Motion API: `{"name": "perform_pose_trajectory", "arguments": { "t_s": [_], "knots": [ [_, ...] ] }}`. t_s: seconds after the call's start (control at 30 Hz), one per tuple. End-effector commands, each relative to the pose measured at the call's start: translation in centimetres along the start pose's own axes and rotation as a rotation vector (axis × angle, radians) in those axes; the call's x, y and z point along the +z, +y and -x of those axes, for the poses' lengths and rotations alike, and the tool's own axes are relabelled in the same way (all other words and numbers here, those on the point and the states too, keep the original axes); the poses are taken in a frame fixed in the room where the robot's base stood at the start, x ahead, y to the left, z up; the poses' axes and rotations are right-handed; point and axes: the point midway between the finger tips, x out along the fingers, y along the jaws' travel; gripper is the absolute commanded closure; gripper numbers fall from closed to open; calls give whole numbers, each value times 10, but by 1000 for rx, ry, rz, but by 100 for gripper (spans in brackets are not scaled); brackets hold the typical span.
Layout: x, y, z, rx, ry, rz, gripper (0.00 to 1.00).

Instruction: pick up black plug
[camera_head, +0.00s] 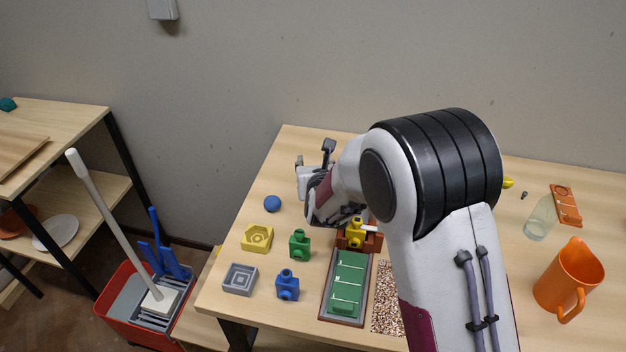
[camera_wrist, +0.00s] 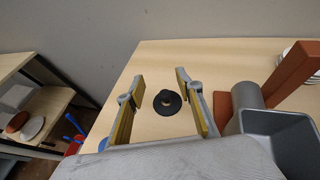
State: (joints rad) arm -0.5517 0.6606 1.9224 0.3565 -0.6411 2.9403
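The black plug (camera_wrist: 167,102) shows in the wrist view as a dark round disc with a raised knob in its middle, lying on the light wood table. My gripper (camera_wrist: 158,85) is open, with its two yellow-padded fingers on either side of the plug in the picture and apart from it. Nothing is held between the fingers. In the head view my gripper (camera_head: 312,185) is over the back left part of the table, and the plug is hidden behind my arm there.
In the wrist view a grey bin (camera_wrist: 285,135) and a reddish-brown stand (camera_wrist: 292,73) are right of the fingers. In the head view a blue ball (camera_head: 272,203), yellow block (camera_head: 257,239), green block (camera_head: 300,243) and green tray (camera_head: 348,283) sit nearby. An orange jug (camera_head: 570,275) stands far right.

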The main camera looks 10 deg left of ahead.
Motion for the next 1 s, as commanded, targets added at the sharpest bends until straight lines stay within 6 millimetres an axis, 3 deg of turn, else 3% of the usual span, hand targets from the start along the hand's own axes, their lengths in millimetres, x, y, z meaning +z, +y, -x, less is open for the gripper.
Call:
{"name": "perform_pose_trajectory", "arguments": {
  "t_s": [0.17,0.67,1.0],
  "knots": [
    [-10,0,-4,0,0,1,64],
    [-15,0,-6,0,1,1,64],
    [-44,0,-18,0,3,1,64]
  ]
}}
